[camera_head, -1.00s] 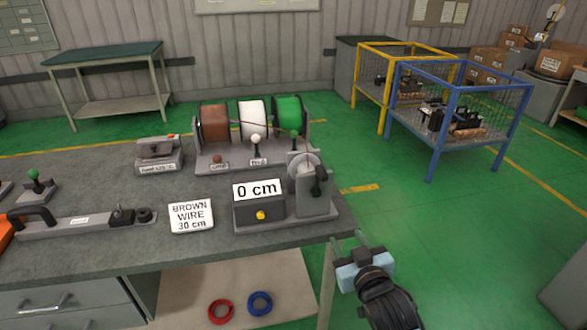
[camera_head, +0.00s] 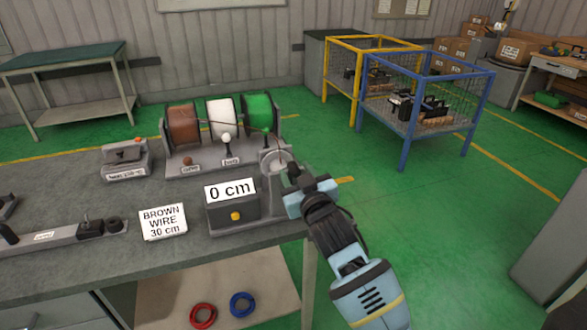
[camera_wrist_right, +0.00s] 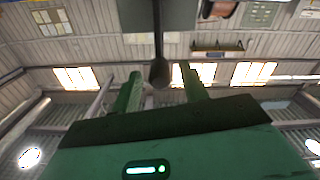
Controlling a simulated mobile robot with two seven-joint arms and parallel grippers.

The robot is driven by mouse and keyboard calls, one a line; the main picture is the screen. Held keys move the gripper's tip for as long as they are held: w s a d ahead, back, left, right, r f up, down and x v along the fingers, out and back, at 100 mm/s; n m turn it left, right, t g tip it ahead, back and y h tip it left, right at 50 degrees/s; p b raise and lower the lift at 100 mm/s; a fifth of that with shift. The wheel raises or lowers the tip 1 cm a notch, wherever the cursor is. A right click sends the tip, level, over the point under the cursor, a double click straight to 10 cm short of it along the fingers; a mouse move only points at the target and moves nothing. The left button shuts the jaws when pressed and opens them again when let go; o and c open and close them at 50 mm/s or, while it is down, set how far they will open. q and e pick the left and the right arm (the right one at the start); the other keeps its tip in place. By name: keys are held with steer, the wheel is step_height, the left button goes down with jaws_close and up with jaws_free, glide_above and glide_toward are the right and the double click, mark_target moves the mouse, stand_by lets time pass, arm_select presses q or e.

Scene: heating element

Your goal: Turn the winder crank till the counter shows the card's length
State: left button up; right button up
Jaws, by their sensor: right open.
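The winder (camera_head: 274,160) stands at the bench's right edge, partly hidden behind my right gripper. Its dark crank handle (camera_wrist_right: 158,72) shows between the two fingers in the right wrist view. My right gripper (camera_head: 302,182) is open at the crank, with a finger on each side of the handle and no clear contact. The counter (camera_head: 231,191) reads 0 cm, above a dark box with a yellow button (camera_head: 235,216). The card (camera_head: 163,222) reads BROWN WIRE 30 cm. Brown (camera_head: 183,126), white (camera_head: 222,118) and green (camera_head: 257,113) spools sit in a rack behind. My left gripper is out of view.
A small labelled device (camera_head: 125,158) and a long grey tool (camera_head: 62,235) lie on the bench. Red (camera_head: 203,316) and blue (camera_head: 243,304) rings lie on the shelf below. A blue wire cage (camera_head: 408,135) stands beyond; the floor right of the bench is open.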

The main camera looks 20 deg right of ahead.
steer(key=shift+w, duration=1.25)
jaws_close()
